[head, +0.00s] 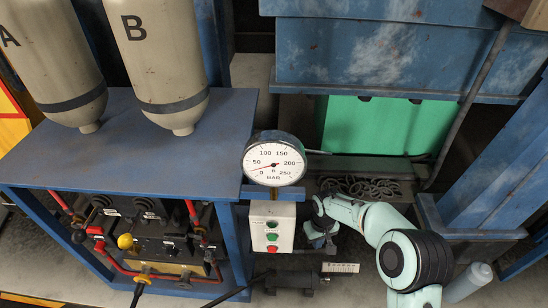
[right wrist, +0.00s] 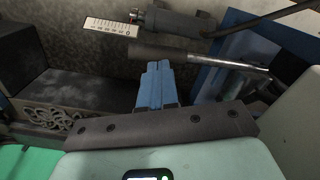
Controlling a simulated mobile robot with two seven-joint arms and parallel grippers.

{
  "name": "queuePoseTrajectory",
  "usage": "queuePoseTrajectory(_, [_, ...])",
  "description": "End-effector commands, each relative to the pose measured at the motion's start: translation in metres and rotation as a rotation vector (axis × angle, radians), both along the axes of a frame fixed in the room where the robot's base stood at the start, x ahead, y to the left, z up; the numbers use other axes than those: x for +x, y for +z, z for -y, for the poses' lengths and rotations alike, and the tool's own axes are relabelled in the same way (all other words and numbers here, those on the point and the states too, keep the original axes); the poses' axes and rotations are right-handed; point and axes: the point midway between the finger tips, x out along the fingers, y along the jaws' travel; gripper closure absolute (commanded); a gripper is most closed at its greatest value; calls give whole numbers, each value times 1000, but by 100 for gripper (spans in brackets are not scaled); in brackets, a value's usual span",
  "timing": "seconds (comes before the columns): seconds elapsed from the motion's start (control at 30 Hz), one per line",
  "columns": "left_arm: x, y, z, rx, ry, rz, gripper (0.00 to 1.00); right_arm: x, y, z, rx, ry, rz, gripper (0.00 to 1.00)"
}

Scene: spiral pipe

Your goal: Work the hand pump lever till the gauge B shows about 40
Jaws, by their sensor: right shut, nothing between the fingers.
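Gauge B (head: 274,160) is a round white dial marked 0 to 250 BAR. Its red needle points left, between 0 and 50; the exact value is too small to read. My right gripper (head: 324,244) is low, right of the button box. In the right wrist view its blue fingers (right wrist: 154,85) are shut together and empty. The dark pump cylinder (head: 292,283) also shows in the wrist view (right wrist: 180,22). My left gripper is out of view.
The button box (head: 272,227) stands below the gauge. A white scale strip (head: 340,267) sits beside the pump. The blue bench (head: 120,150) with tanks A and B is at left. A green panel (head: 387,125) and heaped chain (head: 360,187) lie behind my right arm.

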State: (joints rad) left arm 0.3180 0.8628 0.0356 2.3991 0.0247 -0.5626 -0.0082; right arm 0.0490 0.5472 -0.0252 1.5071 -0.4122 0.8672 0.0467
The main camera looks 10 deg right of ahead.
Motion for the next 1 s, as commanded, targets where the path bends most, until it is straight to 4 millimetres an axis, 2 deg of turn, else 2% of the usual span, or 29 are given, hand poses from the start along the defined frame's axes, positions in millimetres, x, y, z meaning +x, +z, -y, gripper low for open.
queuePoseTrajectory(0.37, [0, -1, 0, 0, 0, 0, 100, 0, -1, 0, 0, 0, 0, 100])
queuePoseTrajectory(0.87, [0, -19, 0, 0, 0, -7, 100, 0, -30, 0, 0, 0, -1, 100])
queuePoseTrajectory(1.0, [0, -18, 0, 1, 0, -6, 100, 0, -29, 0, 0, 0, -1, 100])
